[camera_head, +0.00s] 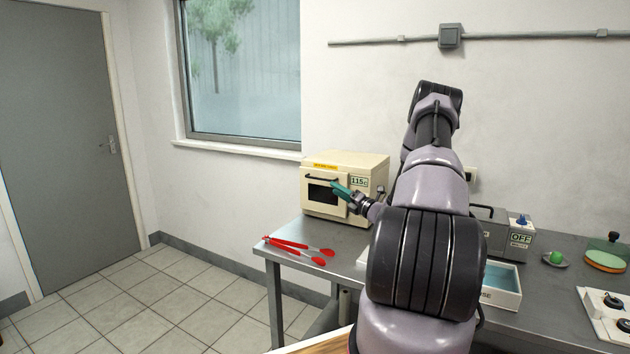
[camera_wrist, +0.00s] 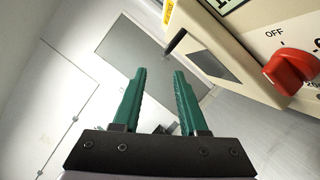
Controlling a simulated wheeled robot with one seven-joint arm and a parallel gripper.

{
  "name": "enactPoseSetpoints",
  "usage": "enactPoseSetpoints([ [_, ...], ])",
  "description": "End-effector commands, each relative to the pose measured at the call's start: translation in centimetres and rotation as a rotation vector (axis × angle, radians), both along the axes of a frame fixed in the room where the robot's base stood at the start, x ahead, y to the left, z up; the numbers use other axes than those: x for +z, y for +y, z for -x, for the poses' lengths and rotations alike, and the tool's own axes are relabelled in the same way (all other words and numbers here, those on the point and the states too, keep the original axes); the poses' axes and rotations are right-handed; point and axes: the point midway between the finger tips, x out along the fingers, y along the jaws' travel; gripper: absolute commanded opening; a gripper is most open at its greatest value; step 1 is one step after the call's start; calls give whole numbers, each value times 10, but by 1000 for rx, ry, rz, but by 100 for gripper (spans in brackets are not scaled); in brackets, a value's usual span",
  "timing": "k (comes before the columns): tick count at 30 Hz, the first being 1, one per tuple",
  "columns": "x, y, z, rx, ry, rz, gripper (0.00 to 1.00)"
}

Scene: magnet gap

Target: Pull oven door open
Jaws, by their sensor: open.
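The cream oven (camera_head: 372,167) stands on the left end of the grey table, with a dark-windowed door (camera_head: 322,197) that looks shut. Its black bar handle (camera_head: 318,177) runs along the door's upper part. My gripper (camera_head: 335,186) is open, its green fingers in front of the right part of the door. In the wrist view, the green fingers (camera_wrist: 160,72) are spread with nothing between them. The oven front (camera_wrist: 242,45) is up and to the right of them there, and a dark handle end (camera_wrist: 175,41) shows beyond the fingertips. I see no contact with the handle.
A red knob (camera_wrist: 290,68) is on the oven front, right of the door. Red tongs (camera_head: 300,248) lie on the table (camera_head: 345,240) before the oven. A grey box marked OFF (camera_head: 508,235) and an open tray (camera_head: 503,283) are further right. The floor at left is clear.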

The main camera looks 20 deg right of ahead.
Motion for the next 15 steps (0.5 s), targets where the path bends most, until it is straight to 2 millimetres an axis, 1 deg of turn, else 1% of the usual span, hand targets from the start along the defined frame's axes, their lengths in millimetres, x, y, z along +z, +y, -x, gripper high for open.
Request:
enactPoseSetpoints([
  [2,-6,-6,-1,-20,2,-23,42],
  [5,-6,-6,-7,-26,3,-29,42],
  [8,-2,0,-20,-23,2,-27,42],
  [15,7,16,-63,-21,1,-24,42],
])
